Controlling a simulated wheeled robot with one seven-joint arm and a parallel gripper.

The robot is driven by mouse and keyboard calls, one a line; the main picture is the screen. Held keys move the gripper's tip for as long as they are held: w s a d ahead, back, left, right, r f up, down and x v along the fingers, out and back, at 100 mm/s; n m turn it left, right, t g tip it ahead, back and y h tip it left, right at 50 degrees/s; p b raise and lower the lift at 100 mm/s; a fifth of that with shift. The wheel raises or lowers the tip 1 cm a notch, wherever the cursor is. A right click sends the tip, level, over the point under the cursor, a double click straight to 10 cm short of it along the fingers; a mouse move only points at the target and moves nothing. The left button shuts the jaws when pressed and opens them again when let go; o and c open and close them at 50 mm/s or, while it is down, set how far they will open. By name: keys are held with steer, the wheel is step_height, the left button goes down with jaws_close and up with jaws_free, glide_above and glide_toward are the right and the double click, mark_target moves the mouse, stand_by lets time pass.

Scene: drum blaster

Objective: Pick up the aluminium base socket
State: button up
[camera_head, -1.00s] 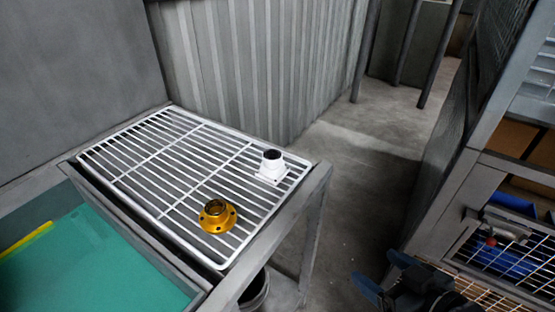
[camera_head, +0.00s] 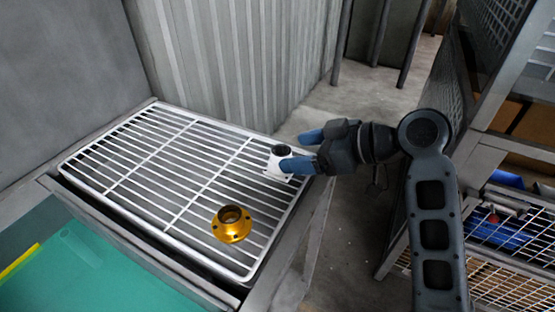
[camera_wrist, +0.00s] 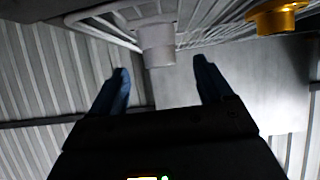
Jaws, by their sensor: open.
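The pale grey-white socket (camera_head: 273,164), with a round dark opening and a square base, stands upright on the white wire rack near its right edge. My gripper (camera_head: 291,151) is open, with its blue fingers reaching in from the right on either side of the socket. In the wrist view the socket (camera_wrist: 156,45) shows ahead of and between the spread fingertips (camera_wrist: 160,68). Gaps remain on both sides, and I see no grip on it. Part of the socket is hidden by the near finger in the head view.
A gold flanged fitting (camera_head: 231,226) stands on the wire rack (camera_head: 130,165), nearer the front; it also shows in the wrist view (camera_wrist: 272,18). A corrugated wall (camera_head: 220,60) rises behind the rack. Wire shelving (camera_head: 510,235) stands at the right. The rack's left part is clear.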

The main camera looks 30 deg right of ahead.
mark_target(281, 154)
steer(key=shift+x, duration=2.75)
steer(key=shift+s+f, duration=0.1)
steer(key=shift+f, duration=0.05)
steer(key=shift+c, duration=0.5)
steer(key=c, duration=1)
steer(key=shift+c, duration=0.4)
